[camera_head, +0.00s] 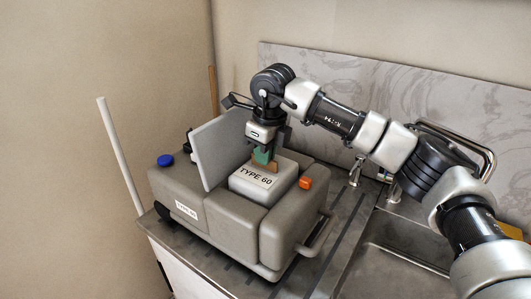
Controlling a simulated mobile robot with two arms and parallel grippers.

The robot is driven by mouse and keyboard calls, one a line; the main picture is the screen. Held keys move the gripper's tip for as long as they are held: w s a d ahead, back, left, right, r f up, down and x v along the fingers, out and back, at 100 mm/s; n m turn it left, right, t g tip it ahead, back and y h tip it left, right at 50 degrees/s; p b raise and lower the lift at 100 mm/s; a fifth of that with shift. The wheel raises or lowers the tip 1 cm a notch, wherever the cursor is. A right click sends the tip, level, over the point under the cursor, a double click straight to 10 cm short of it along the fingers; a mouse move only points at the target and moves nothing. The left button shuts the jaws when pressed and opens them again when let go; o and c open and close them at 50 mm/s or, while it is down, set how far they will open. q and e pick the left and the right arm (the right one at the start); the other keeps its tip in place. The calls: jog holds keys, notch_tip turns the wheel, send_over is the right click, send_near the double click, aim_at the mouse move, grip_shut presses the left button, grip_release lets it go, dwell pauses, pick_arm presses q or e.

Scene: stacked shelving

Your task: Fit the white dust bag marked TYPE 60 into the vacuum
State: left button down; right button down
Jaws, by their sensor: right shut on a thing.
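The grey vacuum (215,220) stands on the metal counter with its flat lid (215,150) raised. A small label on its front is too small to read surely. The white dust bag (255,184), marked TYPE 60, sits upright at the vacuum's open top, its lower part hidden by the body. I cannot tell how deep it sits. My right gripper (266,151) points down over the bag and is shut on it at its top, around a green and brown part (263,158). The fingertips are partly hidden. My left gripper is out of view.
An orange button (305,183) and a blue cap (165,160) are on the vacuum. A sink (400,275) with a tap (356,172) lies to the right. A marbled panel (420,95) stands behind. A pale pole (120,155) leans at left.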

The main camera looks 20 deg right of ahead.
jog(key=shift+f, duration=0.15)
jog(key=shift+f+b, duration=0.3)
jog(key=shift+b, duration=0.05)
dwell(1.3)
jog(key=c, duration=1.5)
grip_release()
jog(key=shift+a+f, duration=0.1)
jog(key=shift+o, duration=0.2)
jog(key=shift+r+p, duration=0.65)
jog(key=shift+r, duration=0.45)
